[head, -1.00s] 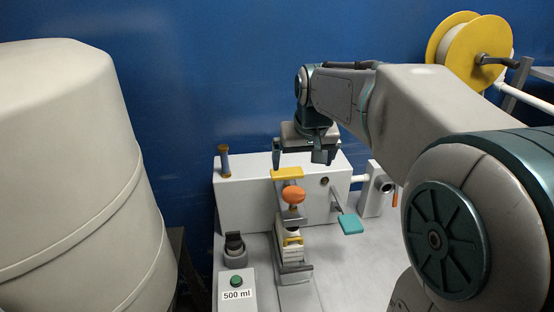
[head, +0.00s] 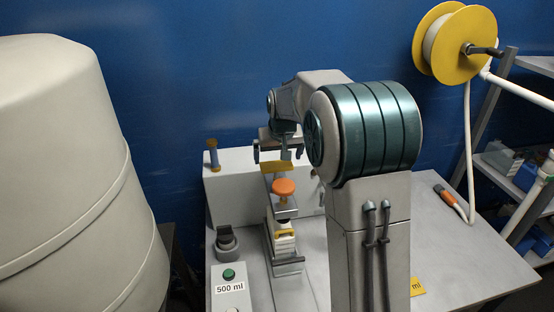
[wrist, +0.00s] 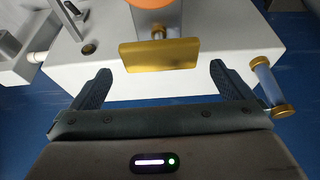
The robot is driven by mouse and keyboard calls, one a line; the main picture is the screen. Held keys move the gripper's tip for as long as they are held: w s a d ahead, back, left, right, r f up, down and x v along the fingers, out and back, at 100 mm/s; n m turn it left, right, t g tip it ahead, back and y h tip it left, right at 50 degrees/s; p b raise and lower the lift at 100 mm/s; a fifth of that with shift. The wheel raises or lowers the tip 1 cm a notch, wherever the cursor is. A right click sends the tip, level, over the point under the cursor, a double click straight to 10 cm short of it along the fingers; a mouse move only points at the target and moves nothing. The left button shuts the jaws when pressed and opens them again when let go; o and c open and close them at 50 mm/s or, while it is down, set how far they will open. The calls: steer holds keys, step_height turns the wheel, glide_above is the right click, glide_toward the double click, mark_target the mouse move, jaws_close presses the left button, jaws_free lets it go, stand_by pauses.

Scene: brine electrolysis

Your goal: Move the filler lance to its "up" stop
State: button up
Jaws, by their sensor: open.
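The filler stand on the white box (head: 235,178) carries a yellow plate-like handle (head: 277,167), with an orange knob (head: 284,187) in front of it. I take the yellow handle to be part of the filler lance, but no label shows this. In the wrist view the yellow handle (wrist: 160,54) lies just ahead of my gripper (wrist: 160,70). In the head view my gripper (head: 277,156) is just above and behind the handle. Contact cannot be told. No "up" mark is readable.
A green button (head: 228,274) is on a "500 ml" panel. A large pale tank (head: 70,180) fills the left. The right tabletop (head: 470,255) is mostly clear.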

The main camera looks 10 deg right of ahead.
mark_target(277, 164)
steer(key=shift+x, duration=1.75)
steer(key=c, duration=1.1)
step_height(277, 164, up, 5)
steer(key=shift+f+p, duration=0.1)
steer(key=shift+p, duration=1.15)
steer(key=o, duration=1.1)
steer(key=b+v, duration=0.2)
steer(key=v, duration=1.2)
